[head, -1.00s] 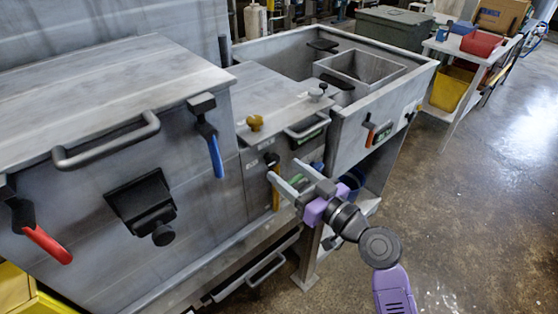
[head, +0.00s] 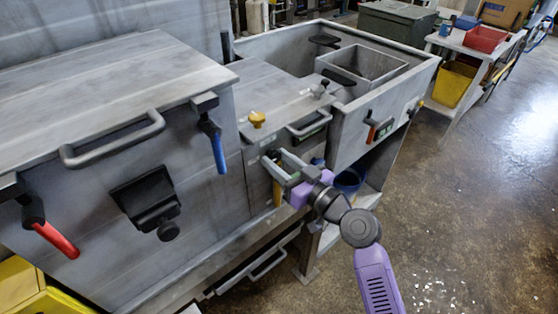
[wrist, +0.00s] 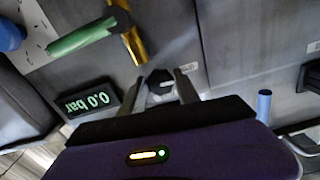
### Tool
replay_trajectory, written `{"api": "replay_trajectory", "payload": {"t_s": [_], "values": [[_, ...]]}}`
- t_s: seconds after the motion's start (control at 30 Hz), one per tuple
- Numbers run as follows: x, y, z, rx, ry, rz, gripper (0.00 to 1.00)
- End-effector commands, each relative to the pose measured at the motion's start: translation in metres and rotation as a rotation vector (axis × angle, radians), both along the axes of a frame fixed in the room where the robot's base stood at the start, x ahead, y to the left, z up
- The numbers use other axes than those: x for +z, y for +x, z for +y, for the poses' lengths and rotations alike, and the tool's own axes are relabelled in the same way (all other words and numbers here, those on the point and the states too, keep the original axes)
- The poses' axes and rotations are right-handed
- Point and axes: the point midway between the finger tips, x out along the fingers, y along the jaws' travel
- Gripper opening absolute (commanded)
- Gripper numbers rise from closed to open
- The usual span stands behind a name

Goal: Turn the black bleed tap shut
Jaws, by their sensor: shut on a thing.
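The black bleed tap (wrist: 161,82) is a small dark knob with a pale mark on the grey front panel, in the middle of the wrist view. The two fingers of my gripper (wrist: 160,86) stand on either side of it, shut on it. In the head view my gripper (head: 272,160) reaches the front of the low middle cabinet (head: 258,148). There the fingers largely cover the tap, so its turn angle is hard to judge.
In the wrist view a yellow lever (wrist: 134,42) and a green lever (wrist: 84,36) are close to the tap. A display (wrist: 90,101) reads 0.0 bar. A blue-handled lever (head: 217,152) hangs to the left. Open floor lies to the right.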

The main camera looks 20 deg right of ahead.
Motion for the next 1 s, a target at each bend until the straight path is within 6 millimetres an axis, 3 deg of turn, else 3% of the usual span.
{"api": "replay_trajectory", "payload": {"t_s": [0.47, 1.0], "values": [[-0.0004, -0.0004, 0.0003, 0.000, 0.139, 0.045, 0.00], [0.0012, -0.0007, 0.0010, 0.000, 0.610, 0.199, 0.00]]}}
